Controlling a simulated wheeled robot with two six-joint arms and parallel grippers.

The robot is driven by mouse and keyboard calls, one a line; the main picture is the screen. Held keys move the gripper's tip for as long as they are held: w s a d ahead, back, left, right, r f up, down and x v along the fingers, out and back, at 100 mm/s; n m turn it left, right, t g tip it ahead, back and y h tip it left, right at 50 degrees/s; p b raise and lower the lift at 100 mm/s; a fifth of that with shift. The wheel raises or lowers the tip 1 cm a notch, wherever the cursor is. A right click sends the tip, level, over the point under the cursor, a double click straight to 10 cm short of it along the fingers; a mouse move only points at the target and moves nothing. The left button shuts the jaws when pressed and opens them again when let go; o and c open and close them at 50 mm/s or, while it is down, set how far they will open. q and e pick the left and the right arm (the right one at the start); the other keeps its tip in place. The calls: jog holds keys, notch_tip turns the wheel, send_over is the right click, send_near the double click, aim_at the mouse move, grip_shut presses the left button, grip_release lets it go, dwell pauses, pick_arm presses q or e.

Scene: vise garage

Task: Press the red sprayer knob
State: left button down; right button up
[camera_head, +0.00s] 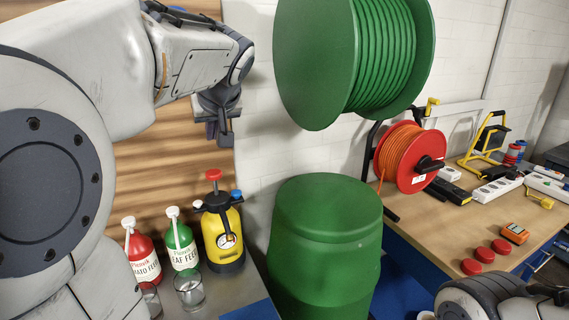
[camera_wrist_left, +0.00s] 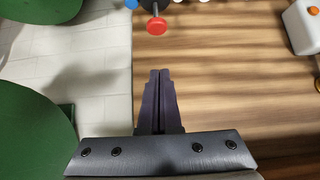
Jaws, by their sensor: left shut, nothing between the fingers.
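The yellow sprayer (camera_head: 222,236) stands upright on the grey bench, with a black top and a red knob (camera_head: 213,175) sticking up from it. The red knob also shows near the top of the left wrist view (camera_wrist_left: 157,26). My left gripper (camera_head: 226,138) hangs above the knob, fingers pointing down, apart from it. The left gripper's fingers (camera_wrist_left: 160,76) are together with nothing between them. In the head view, part of my right arm shows at the bottom right; its gripper fingers cannot be made out.
A red bottle (camera_head: 144,262) and a green bottle (camera_head: 182,250) stand left of the sprayer, with a clear glass (camera_head: 190,292) in front. A large green barrel (camera_head: 326,240) stands to the right. A green hose reel (camera_head: 355,60) hangs above it. A wooden wall is behind.

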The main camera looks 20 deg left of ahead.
pick_arm(q)
send_over(215, 180)
notch_tip(215, 180, down, 10)
jog(key=shift+f+p, duration=0.1)
jog(key=shift+p, duration=0.3)
jog(key=shift+f, duration=0.45)
jog(key=shift+f, duration=0.1)
notch_tip(215, 180, down, 4)
jog(key=b, duration=0.5)
jog(key=shift+f, duration=0.1)
